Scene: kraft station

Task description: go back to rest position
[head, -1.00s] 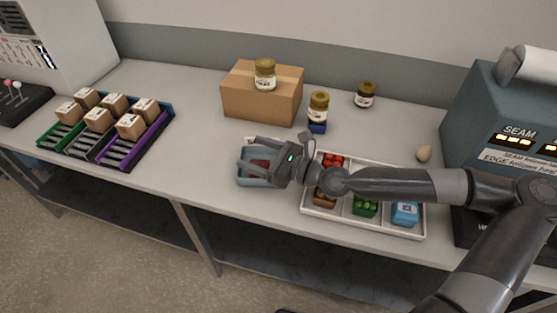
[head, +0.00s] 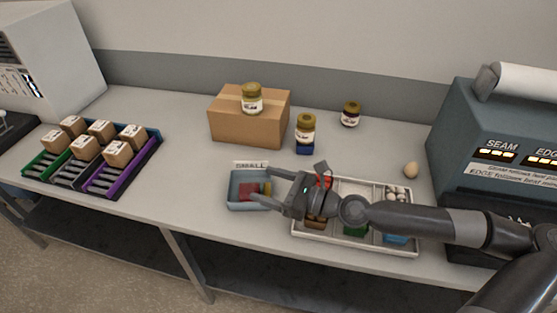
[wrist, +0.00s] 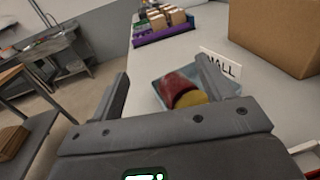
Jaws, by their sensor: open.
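My gripper (head: 268,190) is open and empty in the head view, just right of a small blue-grey tray and above the left end of the white divided tray. In the wrist view my gripper (wrist: 162,85) shows both fingers apart. The blue-grey tray (head: 240,205) holds a red item (head: 249,191) and a yellow item beside it. The wrist view also shows the red item (wrist: 176,88) and the yellow item (wrist: 190,99) beyond the fingers. A white label card (head: 250,165) stands behind the tray; its text is only partly readable.
The white divided tray (head: 398,251) lies partly under my arm. A cardboard box (head: 245,125) with a jar on top (head: 252,99) stands behind. More jars (head: 350,114), an egg (head: 411,170) and the seam machine (head: 490,140) are around. Small boxes (head: 117,153) sit on colored racks at left.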

